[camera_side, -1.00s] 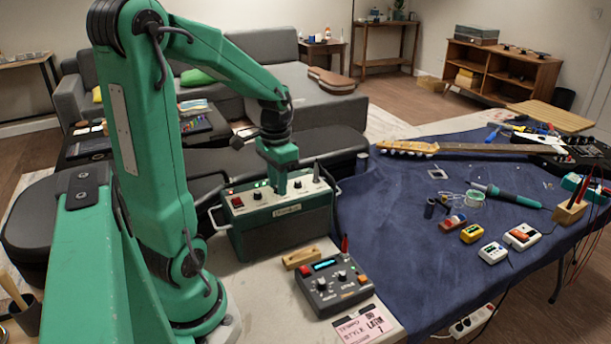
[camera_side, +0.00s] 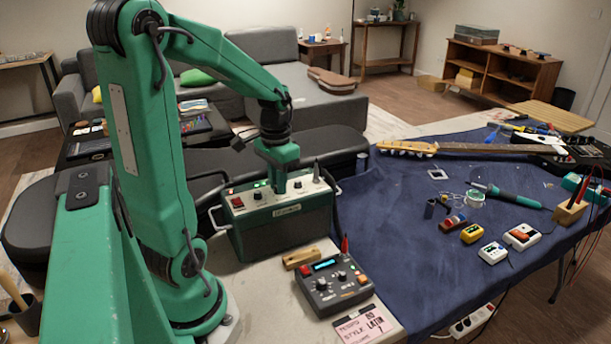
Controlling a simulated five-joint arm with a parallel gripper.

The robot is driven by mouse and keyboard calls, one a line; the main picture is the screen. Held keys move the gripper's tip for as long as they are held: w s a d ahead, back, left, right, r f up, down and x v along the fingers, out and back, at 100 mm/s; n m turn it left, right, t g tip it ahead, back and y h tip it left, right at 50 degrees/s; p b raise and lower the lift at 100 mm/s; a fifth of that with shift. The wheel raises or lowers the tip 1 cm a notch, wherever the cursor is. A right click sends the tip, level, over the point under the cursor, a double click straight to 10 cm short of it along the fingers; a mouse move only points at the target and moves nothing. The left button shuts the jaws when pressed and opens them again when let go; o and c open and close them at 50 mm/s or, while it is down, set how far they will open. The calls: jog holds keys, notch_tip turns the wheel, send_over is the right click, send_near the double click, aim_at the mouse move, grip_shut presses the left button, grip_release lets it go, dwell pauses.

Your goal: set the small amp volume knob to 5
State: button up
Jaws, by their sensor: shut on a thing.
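The small amp (camera_side: 285,226) is a dark green box with a pale control panel on top and a handle at each end. It stands on the light bench behind the dark pedal unit. My gripper (camera_side: 279,188) points straight down at the middle of the amp's panel. Its jaws are shut on a knob there, which they hide. Other small knobs show on the panel to both sides of the jaws, with a red switch at the left end. The scale marks and the knob's pointer are too small to read.
A dark pedal unit (camera_side: 332,284) with knobs and a lit display stands in front of the amp, beside a small wooden block (camera_side: 301,258) and a pink note (camera_side: 362,326). A blue cloth (camera_side: 400,240) at right holds a guitar, soldering iron (camera_side: 505,196) and several small pedals.

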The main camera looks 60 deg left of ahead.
jog(key=shift+m, duration=2.9)
jog(key=o, duration=0.5)
jog(key=shift+r, duration=0.1)
jog(key=shift+r, duration=3.4)
jog(key=shift+r, duration=0.1)
notch_tip(320, 180, up, 6)
jog(key=shift+f, duration=0.1)
